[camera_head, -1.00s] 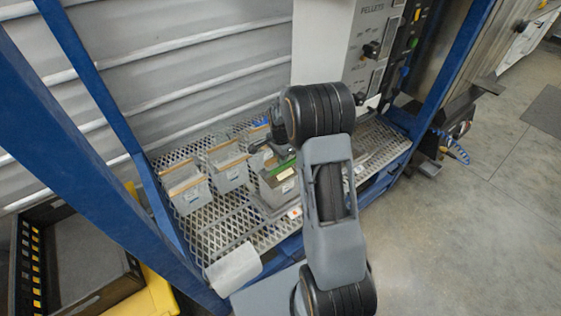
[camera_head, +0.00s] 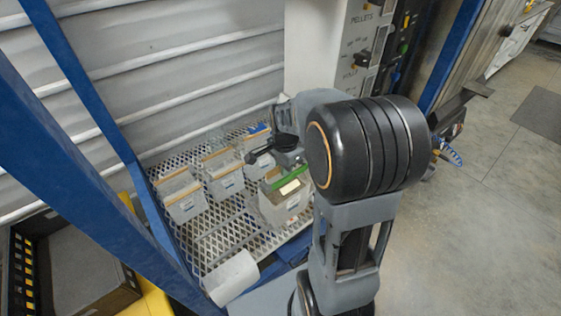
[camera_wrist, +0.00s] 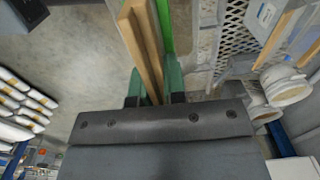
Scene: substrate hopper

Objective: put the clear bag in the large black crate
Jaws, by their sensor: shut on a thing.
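A clear bag (camera_head: 282,207) with a green strip and a pale label shows beside my gripper (camera_head: 270,153) in the head view. In the wrist view my gripper (camera_wrist: 154,88) is shut on a tan bar (camera_wrist: 143,40), with a green strip beside it; this appears to be the top of that bag. The bag's body is hidden in the wrist view. The black crate (camera_head: 112,297) is at the lower left of the head view, with its near part cut off by the frame.
Several clear bags with tan bars, such as one at the left (camera_head: 185,205), stand on the mesh shelf (camera_head: 205,245). A blue post (camera_head: 100,180) stands between shelf and crate. A control panel (camera_head: 360,45) is behind.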

